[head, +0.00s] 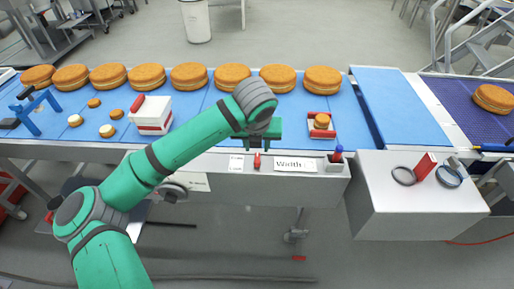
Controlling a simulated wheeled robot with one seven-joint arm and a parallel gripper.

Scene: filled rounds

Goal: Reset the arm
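My green arm reaches up from the lower left over the front edge of the blue conveyor (372,88). My gripper (262,137) points down above the white front ledge, behind the dark wrist joint. Its fingers are mostly hidden or too small to read, so I cannot tell whether it is open or shut. A small red thing (257,161) stands on the ledge just below it; I cannot tell whether they touch.
Several large filled rounds (322,79) line the belt's back. A small tray (309,118) with a little round lies right of my gripper. A white box (151,114) and small rounds (107,131) lie left. A grey cabinet (420,215) with rings stands front right.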

